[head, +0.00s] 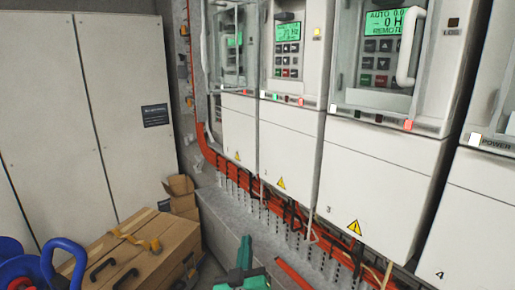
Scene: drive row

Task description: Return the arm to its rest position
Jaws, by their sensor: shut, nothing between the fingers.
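No part of my gripper can be made out in the head view, and no arm link is clearly seen. The row of grey drive cabinets fills the right half. Drive 3 (377,180) carries a green-lit display (384,22) and a keypad behind a clear cover with a pale handle (410,45). Drive 2 (290,160) stands to its left, with another lit display (287,32). Part of drive 4 (485,215) shows at the right edge.
A wooden box (150,250) with black handles, a small cardboard box (180,190) and blue curved parts (65,250) stand at lower left. A green, tool-like object (243,270) is cut off by the bottom edge. Orange cables (210,152) run below the drives. Tall pale cabinets (50,110) stand left.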

